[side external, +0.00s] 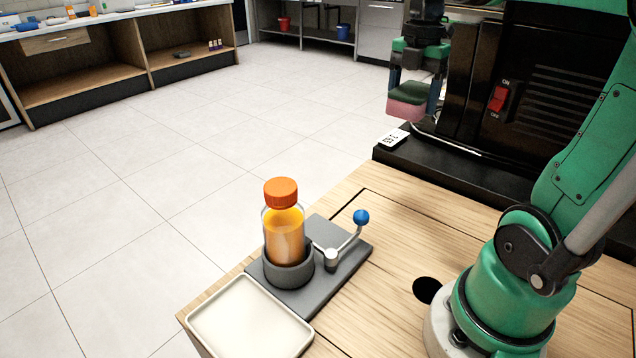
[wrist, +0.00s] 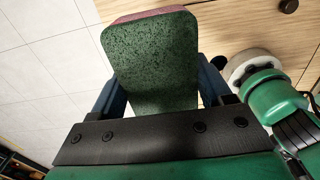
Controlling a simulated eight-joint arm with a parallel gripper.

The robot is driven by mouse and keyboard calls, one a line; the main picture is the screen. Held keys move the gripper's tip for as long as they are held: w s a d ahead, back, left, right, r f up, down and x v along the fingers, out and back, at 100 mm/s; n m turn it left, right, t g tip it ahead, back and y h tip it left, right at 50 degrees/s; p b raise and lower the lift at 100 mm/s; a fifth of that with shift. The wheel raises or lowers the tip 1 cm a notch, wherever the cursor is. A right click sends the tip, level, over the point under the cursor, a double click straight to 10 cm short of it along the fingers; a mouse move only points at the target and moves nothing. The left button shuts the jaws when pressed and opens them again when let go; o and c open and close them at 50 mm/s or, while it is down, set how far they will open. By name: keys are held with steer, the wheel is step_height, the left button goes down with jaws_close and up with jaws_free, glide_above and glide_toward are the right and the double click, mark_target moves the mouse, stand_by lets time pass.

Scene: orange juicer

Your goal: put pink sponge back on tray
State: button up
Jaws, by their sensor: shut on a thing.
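The sponge (side external: 407,108) is pink below with a green layer on top. My gripper (side external: 413,98) is shut on it and holds it in the air beside the black machine at the upper right. In the wrist view the sponge (wrist: 152,62) shows its speckled green face, with a thin pink edge at the top, between the two blue-grey fingers. The cream tray (side external: 250,318) lies at the front left corner of the wooden table and is empty. The sponge is well above and behind the tray, far from it.
An orange-capped juice bottle (side external: 284,225) stands in a grey holder behind the tray. A lever with a blue knob (side external: 361,217) is beside it. The black machine (side external: 540,90) with a red switch stands at the back right. A small white label (side external: 394,138) is on its base.

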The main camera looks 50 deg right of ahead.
step_height(320, 180, up, 5)
steer(key=shift+w+a+r, duration=0.1)
steer(key=shift+w+r, duration=0.05)
steer(key=shift+r, duration=0.05)
steer(key=w+a+n, duration=0.3)
steer(key=w+a, duration=0.1)
steer(key=a, duration=0.3)
steer(key=n, duration=1.1)
glide_above(252, 330)
step_height(252, 330, down, 4)
step_height(252, 330, down, 21)
steer(key=shift+f, duration=0.1)
steer(key=shift+f, duration=0.1)
